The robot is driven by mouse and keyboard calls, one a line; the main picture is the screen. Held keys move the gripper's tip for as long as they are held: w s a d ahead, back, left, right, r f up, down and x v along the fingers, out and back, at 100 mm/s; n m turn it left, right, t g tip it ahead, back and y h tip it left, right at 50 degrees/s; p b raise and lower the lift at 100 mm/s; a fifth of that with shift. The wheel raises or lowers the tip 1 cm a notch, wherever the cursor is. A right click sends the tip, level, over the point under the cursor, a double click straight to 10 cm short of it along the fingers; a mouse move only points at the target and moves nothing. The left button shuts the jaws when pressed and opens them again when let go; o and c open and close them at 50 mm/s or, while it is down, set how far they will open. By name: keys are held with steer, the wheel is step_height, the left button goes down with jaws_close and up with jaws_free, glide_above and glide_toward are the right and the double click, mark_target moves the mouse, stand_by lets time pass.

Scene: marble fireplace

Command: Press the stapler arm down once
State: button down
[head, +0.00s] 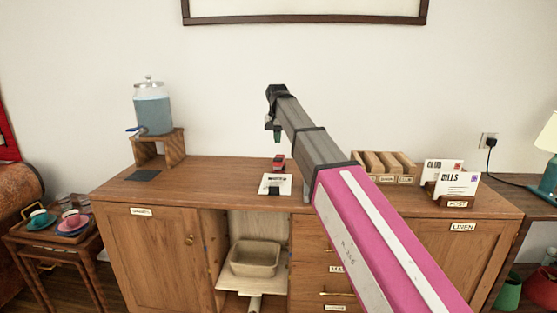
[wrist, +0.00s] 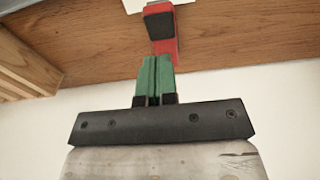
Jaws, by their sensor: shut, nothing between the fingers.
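A red and black stapler (head: 279,164) sits on the wooden cabinet top, at the back edge of a white sheet (head: 287,188) with a dark patch. My gripper (head: 277,137) hangs above the stapler in the head view, with a gap between them. Its green fingers are shut together and empty. In the wrist view the stapler (wrist: 167,45) lies just beyond the fingertips (wrist: 155,60), which overlap its red end in the picture. I cannot tell from that view how far apart they are. Part of the sheet (wrist: 133,5) shows at the top edge.
A water dispenser (head: 153,113) on a wooden stand is at the left. A wooden divided box (head: 383,168) and a letter holder (head: 452,187) stand at the right. A tub (head: 255,260) sits in the open compartment below.

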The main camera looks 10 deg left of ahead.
mark_target(278, 160)
steer(key=shift+w+f, duration=0.2)
steer(key=shift+f, duration=1.55)
steer(key=shift+w+f, duration=0.15)
steer(key=shift+f, duration=1.6)
steer(key=shift+f, duration=0.1)
steer(key=shift+f, duration=1.15)
steer(key=shift+s+d+r, duration=0.1)
steer(key=shift+s+r, duration=0.2)
steer(key=shift+s, duration=0.5)
steer(key=shift+s+r, duration=0.25)
steer(key=shift+s, duration=0.55)
steer(key=shift+w, duration=0.1)
